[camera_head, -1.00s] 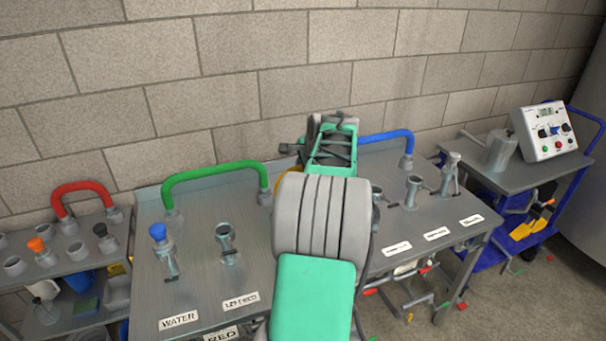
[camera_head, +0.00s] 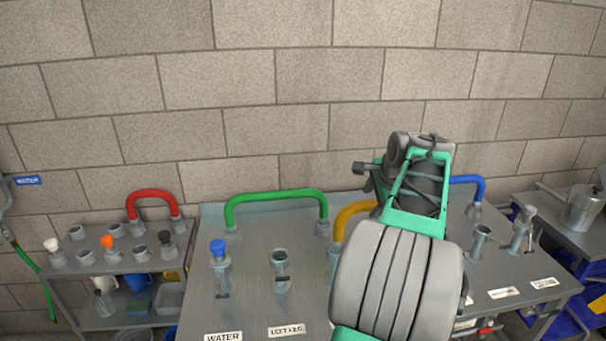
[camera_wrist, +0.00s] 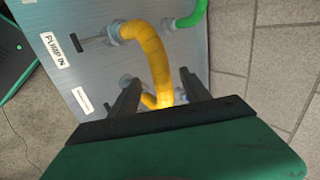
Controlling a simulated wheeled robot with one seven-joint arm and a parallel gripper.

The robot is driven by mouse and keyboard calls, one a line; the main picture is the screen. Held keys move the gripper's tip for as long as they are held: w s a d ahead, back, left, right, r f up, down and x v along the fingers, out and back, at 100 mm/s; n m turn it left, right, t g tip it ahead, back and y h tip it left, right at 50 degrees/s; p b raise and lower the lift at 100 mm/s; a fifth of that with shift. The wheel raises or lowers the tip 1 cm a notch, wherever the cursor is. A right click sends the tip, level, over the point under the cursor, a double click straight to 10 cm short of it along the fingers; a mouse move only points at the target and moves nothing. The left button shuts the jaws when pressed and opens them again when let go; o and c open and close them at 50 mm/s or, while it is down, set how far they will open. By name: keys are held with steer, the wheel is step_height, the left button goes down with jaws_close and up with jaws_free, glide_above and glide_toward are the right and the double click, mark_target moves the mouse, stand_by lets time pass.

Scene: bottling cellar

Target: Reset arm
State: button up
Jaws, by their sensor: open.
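My arm rises in the middle right of the head view, above the steel bench (camera_head: 250,300); its fingers are hidden there. In the wrist view my gripper (camera_wrist: 160,88) is open, with its two dark fingers apart. The yellow hose (camera_wrist: 147,45) appears beyond and between the fingers; I cannot tell how far away it is. It also shows partly behind my arm in the head view (camera_head: 350,217). Nothing is seen held in the gripper.
The bench carries a green hose (camera_head: 275,196), a blue hose (camera_head: 470,184) and several upright fittings. A shelf cart with a red hose (camera_head: 152,196) stands at left. A metal pot (camera_head: 583,210) stands on another cart at right. A block wall stands behind.

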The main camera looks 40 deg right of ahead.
steer(key=w+a+f+n+y, duration=0.15)
steer(key=a+n, duration=0.25)
steer(key=a, duration=0.6)
steer(key=w+a+f+n+g, duration=0.15)
steer(key=a+n, duration=0.25)
steer(key=a, duration=0.6)
steer(key=w+a+f+n+t+y, duration=0.1)
steer(key=w+a+n, duration=0.25)
steer(key=a, duration=0.55)
steer(key=s+a+f+n+g, duration=0.1)
steer(key=s+a+f+n, duration=0.2)
steer(key=s+a+n, duration=0.3)
steer(key=s+a+f+n+g, duration=0.1)
steer(key=s+a+f+n, duration=0.3)
steer(key=a, duration=0.7)
steer(key=shift+s+f+n+y, duration=0.15)
steer(key=shift+s+n+y, duration=0.2)
steer(key=shift+s+n, duration=0.7)
steer(key=shift+w, duration=0.2)
